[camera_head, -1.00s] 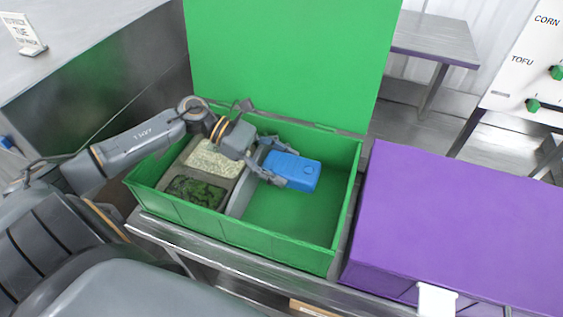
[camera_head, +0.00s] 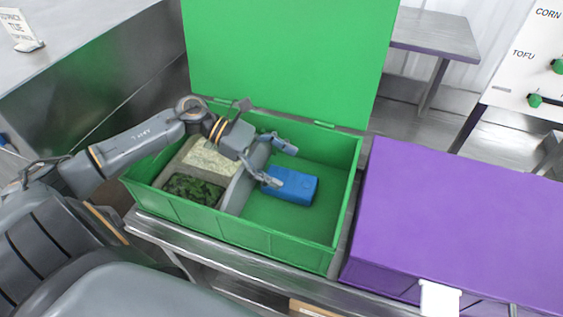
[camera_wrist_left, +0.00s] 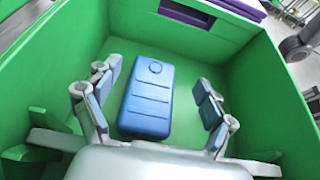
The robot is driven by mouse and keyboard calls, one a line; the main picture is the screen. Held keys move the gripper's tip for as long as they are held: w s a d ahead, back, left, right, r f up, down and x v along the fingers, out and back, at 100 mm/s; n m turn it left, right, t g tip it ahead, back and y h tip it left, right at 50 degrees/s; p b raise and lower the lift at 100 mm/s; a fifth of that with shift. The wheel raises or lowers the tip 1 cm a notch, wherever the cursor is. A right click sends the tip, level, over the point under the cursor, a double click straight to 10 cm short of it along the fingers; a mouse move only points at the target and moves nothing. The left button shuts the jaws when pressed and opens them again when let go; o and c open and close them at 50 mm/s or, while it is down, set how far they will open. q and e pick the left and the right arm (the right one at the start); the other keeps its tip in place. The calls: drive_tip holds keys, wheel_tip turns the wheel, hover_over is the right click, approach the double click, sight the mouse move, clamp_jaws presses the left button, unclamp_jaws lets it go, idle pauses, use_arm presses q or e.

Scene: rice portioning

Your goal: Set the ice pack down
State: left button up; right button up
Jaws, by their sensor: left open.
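The blue ice pack (camera_head: 298,186) lies on the floor of the green box's right compartment, close to the grey divider (camera_head: 243,185). In the left wrist view the ice pack (camera_wrist_left: 149,98) lies flat between the spread fingers, with a gap on both sides. My left gripper (camera_head: 284,164) is open just above the ice pack and holds nothing. It also shows in the left wrist view (camera_wrist_left: 152,100). The green box (camera_head: 285,258) stands with its lid (camera_head: 290,60) raised at the back. My right gripper is not in view.
The box's left side holds a tray of pale food (camera_head: 208,160) and one of dark greens (camera_head: 193,188). A closed purple box (camera_head: 460,225) stands close on the right. The right compartment has bare floor around the ice pack.

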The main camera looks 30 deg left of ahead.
use_arm(q)
drive_tip(key=shift+s+f, duration=0.15)
drive_tip(key=shift+f, duration=0.2)
drive_tip(key=shift+r+p, duration=0.2)
drive_tip(key=shift+p, duration=0.2)
drive_tip(key=shift+r+p, duration=0.45)
drive_tip(key=shift+p, duration=0.05)
drive_tip(key=a, duration=0.1)
drive_tip(key=a+b, duration=0.1)
drive_tip(key=a, duration=0.1)
drive_tip(key=shift+s+r+b, duration=0.2)
drive_tip(key=shift+s+b, duration=0.05)
drive_tip(key=shift+b, duration=0.05)
drive_tip(key=b+v, duration=0.1)
drive_tip(key=v, duration=0.3)
drive_tip(key=r+v, duration=0.1)
drive_tip(key=v, duration=0.3)
drive_tip(key=shift+a+b, duration=0.1)
drive_tip(key=shift+b, duration=0.25)
drive_tip(key=shift+a+r, duration=0.25)
drive_tip(key=shift+a, duration=0.05)
